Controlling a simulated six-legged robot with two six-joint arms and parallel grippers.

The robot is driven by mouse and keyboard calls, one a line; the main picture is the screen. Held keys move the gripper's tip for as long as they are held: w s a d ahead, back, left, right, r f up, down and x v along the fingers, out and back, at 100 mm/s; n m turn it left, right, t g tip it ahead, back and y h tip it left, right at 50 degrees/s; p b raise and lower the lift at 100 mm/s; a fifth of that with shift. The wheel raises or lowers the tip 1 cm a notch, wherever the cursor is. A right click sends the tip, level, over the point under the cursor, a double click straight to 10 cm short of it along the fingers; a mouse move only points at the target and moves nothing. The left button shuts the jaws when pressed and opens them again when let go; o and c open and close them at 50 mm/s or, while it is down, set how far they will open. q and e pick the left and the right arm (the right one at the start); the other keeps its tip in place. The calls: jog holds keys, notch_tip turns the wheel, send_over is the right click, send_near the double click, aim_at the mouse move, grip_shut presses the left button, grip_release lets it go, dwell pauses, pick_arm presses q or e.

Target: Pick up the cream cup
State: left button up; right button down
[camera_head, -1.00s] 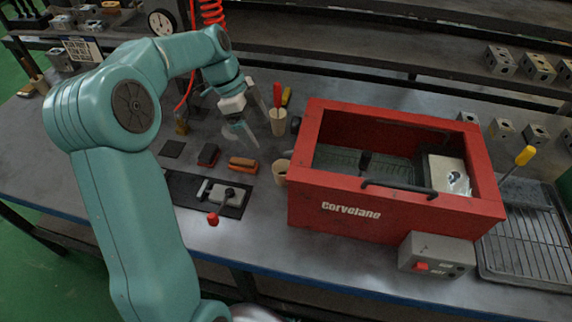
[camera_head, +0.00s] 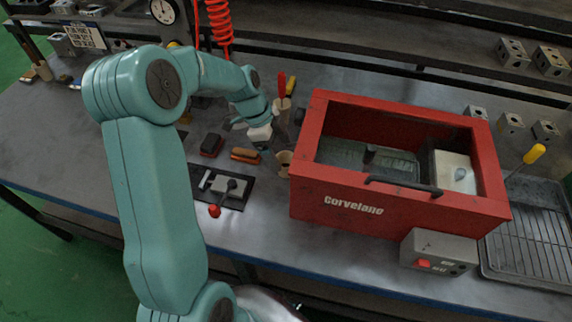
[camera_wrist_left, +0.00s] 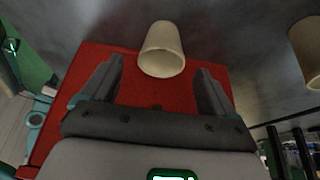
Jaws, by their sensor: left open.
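The cream cup (camera_head: 284,162) stands on the grey bench, close to the left wall of the red box. It also shows in the left wrist view (camera_wrist_left: 163,45), top centre, with its open mouth visible. My left gripper (camera_head: 271,150) is beside the cup in the head view and hides part of it. In the left wrist view the fingers of my left gripper (camera_wrist_left: 160,68) are apart, one on each side of the cup's near end, with nothing clamped between them. My right gripper is not in view.
The red box (camera_head: 340,205) stands just right of the cup. Another cup (camera_head: 282,107) with red and yellow-handled tools is behind. Two brushes, brown (camera_head: 245,155) and dark (camera_head: 212,144), and a lever plate (camera_head: 228,188) lie to the left.

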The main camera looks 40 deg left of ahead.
aim_at(283, 156)
pick_arm(q)
jog(key=x, duration=0.4)
jog(key=shift+a+f+p, duration=0.1)
jog(key=shift+f+p, duration=0.05)
jog(key=shift+p, duration=0.15)
jog(key=c, duration=1.2)
jog(key=shift+w+r, duration=0.1)
jog(key=shift+r, duration=0.1)
jog(key=shift+r, duration=0.4)
jog(key=shift+r, duration=0.2)
